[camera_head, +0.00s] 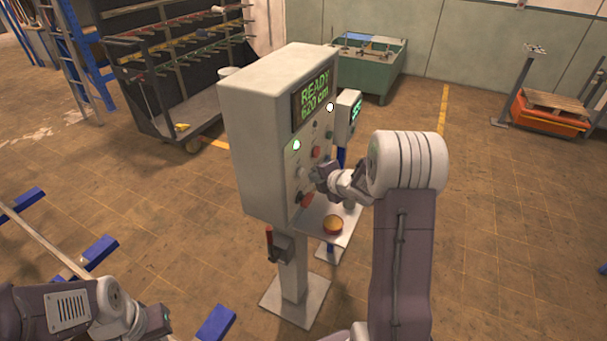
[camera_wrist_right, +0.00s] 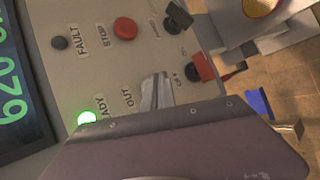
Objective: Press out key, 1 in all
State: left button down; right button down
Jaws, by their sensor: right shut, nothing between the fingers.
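The control cabinet (camera_head: 265,135) stands on a post, with a green display (camera_head: 314,95) reading READY and 620 cm. In the right wrist view the OUT label (camera_wrist_right: 127,97) shows on its panel. The key beside that label is hidden behind my fingers. My right gripper (camera_head: 318,179) is at the panel face; it also shows in the right wrist view (camera_wrist_right: 157,90), shut and empty, with its tips right beside the OUT label. I cannot tell whether the tips touch the key. My left gripper (camera_head: 158,321) is low at the left, away from the cabinet; its jaws are unclear.
Near the fingers are a lit green READY lamp (camera_wrist_right: 87,118), a red STOP button (camera_wrist_right: 125,27), a dark FAULT lamp (camera_wrist_right: 59,43), a black knob (camera_wrist_right: 178,16) and a red switch (camera_wrist_right: 202,67). A shelf with a round button (camera_head: 333,224) juts out below the panel.

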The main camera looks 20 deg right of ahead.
dwell(0.7)
jog(key=shift+w+a, duration=0.3)
jog(key=shift+w, duration=0.05)
